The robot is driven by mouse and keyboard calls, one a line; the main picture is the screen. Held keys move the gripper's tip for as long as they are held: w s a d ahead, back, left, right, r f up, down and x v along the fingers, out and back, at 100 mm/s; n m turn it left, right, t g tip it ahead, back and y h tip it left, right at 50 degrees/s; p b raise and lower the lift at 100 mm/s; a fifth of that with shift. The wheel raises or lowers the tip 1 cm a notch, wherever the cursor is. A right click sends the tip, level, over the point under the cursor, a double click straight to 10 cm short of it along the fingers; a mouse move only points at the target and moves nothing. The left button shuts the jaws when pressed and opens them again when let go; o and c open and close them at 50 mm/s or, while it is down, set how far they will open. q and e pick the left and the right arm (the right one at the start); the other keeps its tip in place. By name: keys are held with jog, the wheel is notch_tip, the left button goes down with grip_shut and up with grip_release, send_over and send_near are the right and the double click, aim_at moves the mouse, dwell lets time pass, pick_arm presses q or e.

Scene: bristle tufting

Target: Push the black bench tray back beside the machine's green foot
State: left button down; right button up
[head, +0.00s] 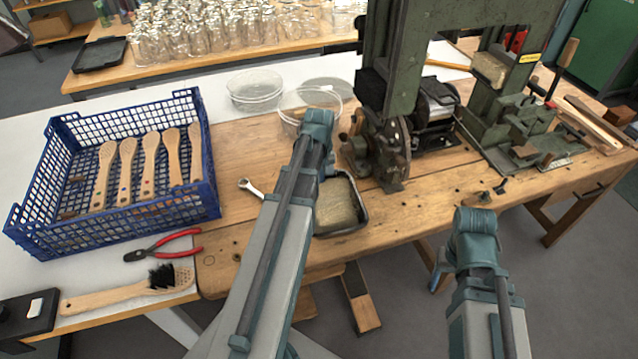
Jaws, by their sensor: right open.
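The black bench tray (364,216) sits on the wooden bench near its front edge, filled with a tan bristle mass (338,204). My left arm crosses in front of it and hides its left side. The green machine (402,50) stands behind the tray to the right; I cannot make out its foot clearly behind the dark wheel parts (385,150). My left gripper is hidden behind its own arm. My right gripper (440,272) is mostly hidden behind its arm, low in front of the bench edge, open and apart from the tray.
A blue crate (130,222) with several wooden brush handles stands at left. Red pliers (165,246), a brush (125,292) and a wrench (250,188) lie near it. Clear round dishes (255,88) stand behind.

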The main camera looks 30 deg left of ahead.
pick_arm(q)
jog(key=w+a, duration=0.3)
jog(key=a, duration=0.2)
jog(key=w+a, duration=0.4)
jog(key=a, duration=0.1)
jog(key=w+a, duration=0.4)
jog(key=a, duration=0.1)
jog(key=shift+w+a, duration=0.1)
jog(key=shift+a, duration=0.1)
jog(key=shift+r, duration=0.1)
notch_tip(320, 180, up, 10)
jog(key=p, duration=1)
jog(key=shift+d, duration=0.1)
